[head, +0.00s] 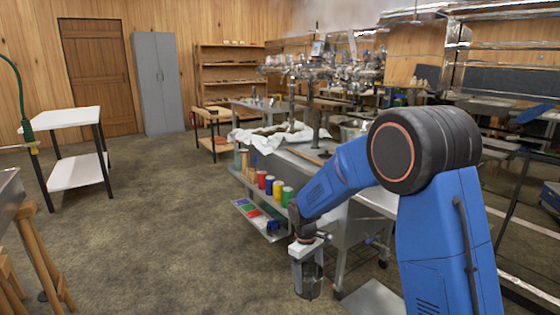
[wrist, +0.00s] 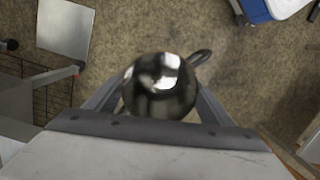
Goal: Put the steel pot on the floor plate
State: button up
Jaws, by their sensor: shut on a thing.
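The steel pot (wrist: 160,88) is shiny, with a loop handle at its upper right in the wrist view. My gripper (wrist: 160,100) is shut on it, one finger on each side. In the head view the pot (head: 309,282) hangs below my gripper, over the concrete floor. The floor plate (head: 376,298) is a flat grey sheet on the floor, right of the pot and cut by the lower edge. In the wrist view the plate (wrist: 65,28) lies at the upper left, apart from the pot.
A steel workbench (head: 345,180) stands behind my arm, with several coloured cans (head: 270,185) on its side shelf. A white table (head: 65,118) stands at the left. A wooden-legged stand (head: 30,245) is at the lower left. The floor between them is clear.

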jog(key=w+d+f+m+y, duration=0.1)
jog(key=w+d+f+m, duration=0.3)
jog(key=w+d+f, duration=0.4)
jog(key=w+d+f+m, duration=0.4)
jog(key=d+f+m, duration=0.15)
jog(key=d, duration=0.55)
jog(key=s+f, duration=0.6)
jog(key=f, duration=0.3)
jog(key=shift+f+n+g, duration=0.2)
jog(key=shift+n+g, duration=0.1)
jog(key=shift+n, duration=0.05)
